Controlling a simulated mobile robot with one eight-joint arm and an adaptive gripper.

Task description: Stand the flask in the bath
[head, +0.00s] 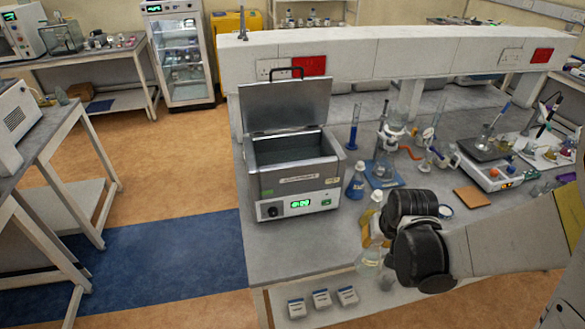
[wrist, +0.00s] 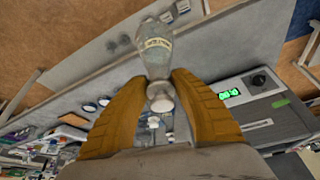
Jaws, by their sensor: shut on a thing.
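The flask is clear glass with a label and a pale stopper. In the head view the flask (head: 368,259) hangs upright in my gripper (head: 373,232), near the bench's front edge. In the wrist view my gripper (wrist: 163,82) has its tan fingers shut around the neck of the flask (wrist: 154,48). The bath (head: 296,184) is a steel box with a lit green display, left of and behind the flask. Its lid (head: 287,103) is raised and its top is open, with a dark interior. The bath's front panel (wrist: 245,108) shows at right in the wrist view.
A flask with blue liquid (head: 356,182) stands just right of the bath. Several small white boxes (head: 321,298) are at the front. Bench surface before the bath is clear.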

